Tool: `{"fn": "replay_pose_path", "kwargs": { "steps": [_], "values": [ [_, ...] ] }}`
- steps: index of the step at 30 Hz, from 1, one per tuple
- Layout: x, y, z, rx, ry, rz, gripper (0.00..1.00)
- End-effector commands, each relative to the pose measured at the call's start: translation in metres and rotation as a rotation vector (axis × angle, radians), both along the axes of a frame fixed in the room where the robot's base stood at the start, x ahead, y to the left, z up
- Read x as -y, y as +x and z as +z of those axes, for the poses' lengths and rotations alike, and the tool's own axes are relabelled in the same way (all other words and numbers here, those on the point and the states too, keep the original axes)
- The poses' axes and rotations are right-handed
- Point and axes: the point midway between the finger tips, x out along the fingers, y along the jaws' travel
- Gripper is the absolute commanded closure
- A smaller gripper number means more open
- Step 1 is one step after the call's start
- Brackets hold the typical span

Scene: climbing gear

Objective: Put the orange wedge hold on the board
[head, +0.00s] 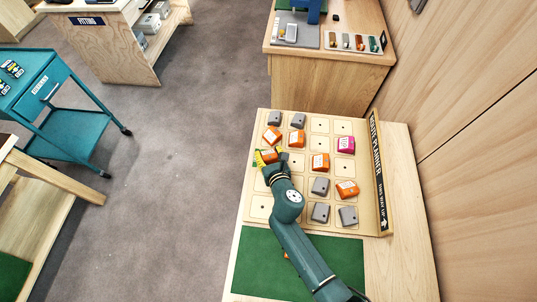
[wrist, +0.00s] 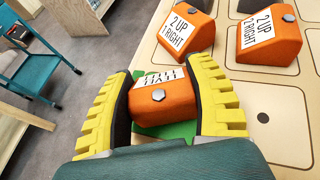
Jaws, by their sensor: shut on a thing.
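My gripper (wrist: 165,100) is shut on an orange wedge hold (wrist: 162,98), with a yellow ribbed finger on each side. The hold has a grey bolt head and a white label, seen upside down and hard to read. In the head view my gripper (head: 268,158) is at the left edge of the board (head: 320,127), with the hold mostly hidden by it. A green patch (wrist: 178,131) shows under the hold in the wrist view. I cannot tell whether the hold touches the board.
Orange wedges labelled "2 UP 1 RIGHT" (wrist: 187,28) and "2 UP 2 RIGHT" (wrist: 270,38) sit close by. The board also bears grey holds (head: 320,186) and a magenta hold (head: 346,144).

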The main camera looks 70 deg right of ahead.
Motion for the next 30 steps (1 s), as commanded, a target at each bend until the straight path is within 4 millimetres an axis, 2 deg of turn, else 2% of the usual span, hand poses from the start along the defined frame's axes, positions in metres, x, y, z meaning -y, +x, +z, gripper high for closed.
{"fn": "replay_pose_path", "kwargs": {
  "steps": [4, 5, 8, 19, 23, 30],
  "values": [
    [0.0, 0.0, -0.005, -0.001, 0.0, 0.0, 0.81],
    [0.0, 0.0, -0.003, -0.001, 0.0, 0.0, 0.38],
    [0.0, 0.0, -0.003, -0.001, 0.0, 0.0, 0.19],
    [-0.002, -0.001, 0.002, -0.002, 0.001, 0.0, 0.19],
    [-0.019, -0.013, 0.011, -0.005, 0.001, 0.002, 0.19],
    [-0.064, -0.045, 0.034, -0.003, 0.001, 0.003, 0.19]
  ]
}}
